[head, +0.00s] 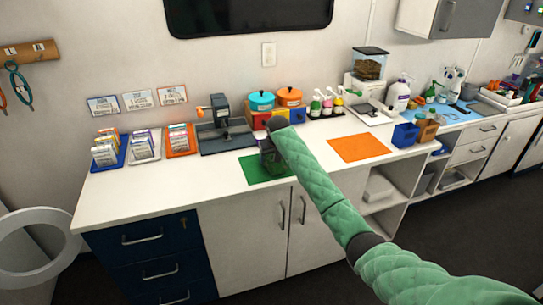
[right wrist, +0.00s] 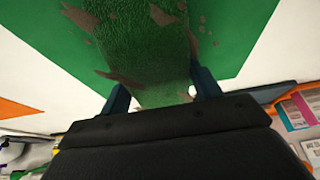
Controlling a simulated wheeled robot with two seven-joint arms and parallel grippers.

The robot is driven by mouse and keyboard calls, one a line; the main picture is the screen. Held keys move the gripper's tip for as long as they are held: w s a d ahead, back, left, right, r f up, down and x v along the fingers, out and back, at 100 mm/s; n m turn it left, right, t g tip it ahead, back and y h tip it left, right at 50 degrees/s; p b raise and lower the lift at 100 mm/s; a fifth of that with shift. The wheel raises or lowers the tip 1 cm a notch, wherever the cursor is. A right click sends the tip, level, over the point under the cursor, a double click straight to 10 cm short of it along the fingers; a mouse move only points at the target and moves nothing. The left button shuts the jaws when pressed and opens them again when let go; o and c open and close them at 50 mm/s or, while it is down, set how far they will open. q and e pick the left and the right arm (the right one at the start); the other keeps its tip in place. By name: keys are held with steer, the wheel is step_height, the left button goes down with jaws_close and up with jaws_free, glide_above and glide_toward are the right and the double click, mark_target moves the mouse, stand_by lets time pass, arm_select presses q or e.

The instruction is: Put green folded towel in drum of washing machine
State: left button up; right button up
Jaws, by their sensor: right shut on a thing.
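My right gripper (head: 268,158) is low over the counter, above a flat green mat (head: 256,176). In the right wrist view its fingers (right wrist: 162,92) are shut on the green folded towel (right wrist: 148,62), a textured green strip with brown patches. The green mat (right wrist: 232,30) shows beyond the towel. I cannot tell whether the towel touches the mat. In the head view the gripper and arm hide the towel. A white ring (head: 32,240) at the left edge looks like an open washing machine door; the drum is out of view. My left gripper is not in view.
The white counter (head: 135,193) has card racks (head: 144,146), a dark grinder-like device (head: 222,122), colored lidded pots (head: 289,97) and pump bottles (head: 328,103) along the back. An orange mat (head: 362,147) lies to the right. The counter's front left is clear.

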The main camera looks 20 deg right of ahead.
steer(key=shift+f, duration=0.25)
steer(key=o, duration=1.1)
steer(key=shift+f, duration=0.1)
steer(key=shift+c, duration=0.2)
